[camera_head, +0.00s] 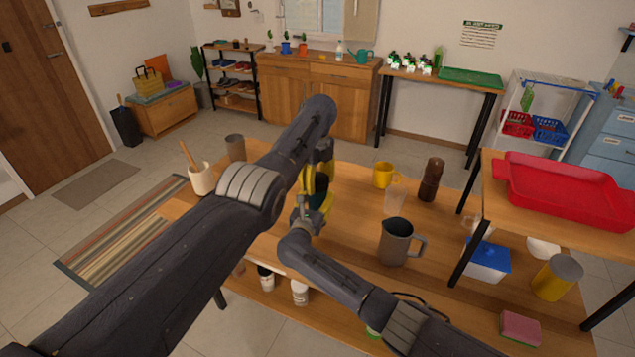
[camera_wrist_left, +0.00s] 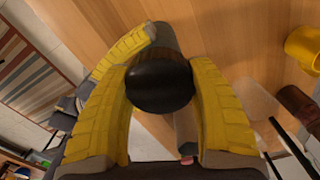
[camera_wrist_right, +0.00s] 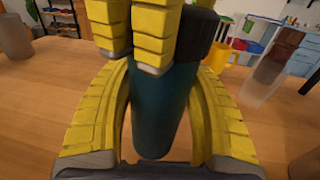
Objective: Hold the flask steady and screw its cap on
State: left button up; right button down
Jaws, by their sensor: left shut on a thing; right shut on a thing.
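The flask is a dark teal cylinder (camera_wrist_right: 160,115), close to upright in the right wrist view; a sliver of it (camera_head: 318,190) shows in the head view. My right gripper (camera_head: 312,218) is shut around its body, one yellow finger on each side. The black round cap (camera_wrist_left: 160,86) sits at the flask's top, seen from above in the left wrist view and partly behind fingers in the right wrist view (camera_wrist_right: 197,35). My left gripper (camera_head: 318,165) is shut on the cap from above. The seam between cap and flask is mostly hidden, so I cannot tell how tight it is.
On the wooden table stand a grey jug (camera_head: 396,243), a yellow mug (camera_head: 384,175), a clear cup (camera_head: 395,202), a brown grinder (camera_head: 430,180), a utensil crock (camera_head: 202,179) and a grey tumbler (camera_head: 235,148). A raised shelf with a red tray (camera_head: 565,190) stands at right.

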pick_arm(q)
jog(key=m, duration=0.5)
jog(key=shift+m, duration=0.4)
jog(key=o, duration=1.3)
jog(key=shift+o, duration=0.2)
notch_tip(320, 180, up, 12)
pick_arm(e)
jog(key=shift+c, duration=1.8)
grip_release()
